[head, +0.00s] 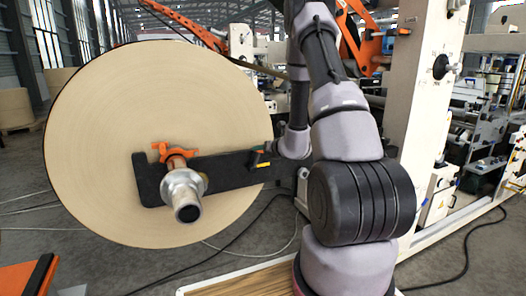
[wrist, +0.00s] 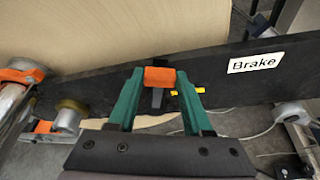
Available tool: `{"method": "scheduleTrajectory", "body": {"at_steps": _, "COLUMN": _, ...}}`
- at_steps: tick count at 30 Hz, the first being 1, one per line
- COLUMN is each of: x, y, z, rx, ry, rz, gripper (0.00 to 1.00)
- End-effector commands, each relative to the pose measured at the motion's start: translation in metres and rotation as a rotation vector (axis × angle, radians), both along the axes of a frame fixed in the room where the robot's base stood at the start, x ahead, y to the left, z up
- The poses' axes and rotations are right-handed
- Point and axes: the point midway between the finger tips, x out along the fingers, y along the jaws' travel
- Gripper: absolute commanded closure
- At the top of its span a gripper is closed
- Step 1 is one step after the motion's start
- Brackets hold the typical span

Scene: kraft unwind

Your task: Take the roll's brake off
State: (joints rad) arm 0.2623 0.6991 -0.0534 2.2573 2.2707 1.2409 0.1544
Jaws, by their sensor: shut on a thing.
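The big kraft paper roll (head: 110,110) stands on a metal shaft (head: 187,204), with a black arm (head: 220,171) across its face. In the wrist view the black arm (wrist: 225,85) carries a white label reading "Brake" (wrist: 256,62). The orange-topped brake lever (wrist: 160,76) sits left of that label. My gripper (wrist: 158,88) has its green fingers on either side of the orange top and is shut on it. In the head view my gripper (head: 260,157) is small at the right end of the black arm.
An orange clamp (head: 176,153) sits around the shaft at the left, and shows in the wrist view too. A cream machine frame (head: 422,110) stands at the right. Cables (head: 235,238) lie on the grey floor below. Small yellow marks show beside the lever.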

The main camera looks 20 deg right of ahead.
Motion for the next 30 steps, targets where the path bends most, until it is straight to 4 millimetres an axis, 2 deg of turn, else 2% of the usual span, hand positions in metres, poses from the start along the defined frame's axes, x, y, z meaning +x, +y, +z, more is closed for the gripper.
{"method": "scheduleTrajectory", "body": {"at_steps": 5, "x": 0.0, "y": 0.0, "z": 0.0, "rx": 0.001, "ry": 0.0, "rz": 0.0, "gripper": 1.0}}
{"method": "scheduleTrajectory", "body": {"at_steps": 6, "x": 0.0, "y": 0.0, "z": 0.0, "rx": 0.001, "ry": 0.0, "rz": 0.0, "gripper": 0.46}}
{"method": "scheduleTrajectory", "body": {"at_steps": 8, "x": 0.0, "y": 0.0, "z": 0.0, "rx": 0.001, "ry": 0.0, "rz": 0.0, "gripper": 0.23}}
{"method": "scheduleTrajectory", "body": {"at_steps": 9, "x": 0.0, "y": 0.0, "z": 0.0, "rx": 0.001, "ry": 0.0, "rz": 0.0, "gripper": 0.2}}
{"method": "scheduleTrajectory", "body": {"at_steps": 20, "x": -0.004, "y": -0.001, "z": 0.001, "rx": 0.001, "ry": 0.001, "rz": 0.001, "gripper": 0.2}}
{"method": "scheduleTrajectory", "body": {"at_steps": 23, "x": -0.015, "y": -0.003, "z": 0.006, "rx": 0.001, "ry": 0.0, "rz": 0.0, "gripper": 0.2}}
{"method": "scheduleTrajectory", "body": {"at_steps": 30, "x": -0.06, "y": -0.011, "z": 0.024, "rx": 0.001, "ry": 0.0, "rz": -0.003, "gripper": 0.2}}
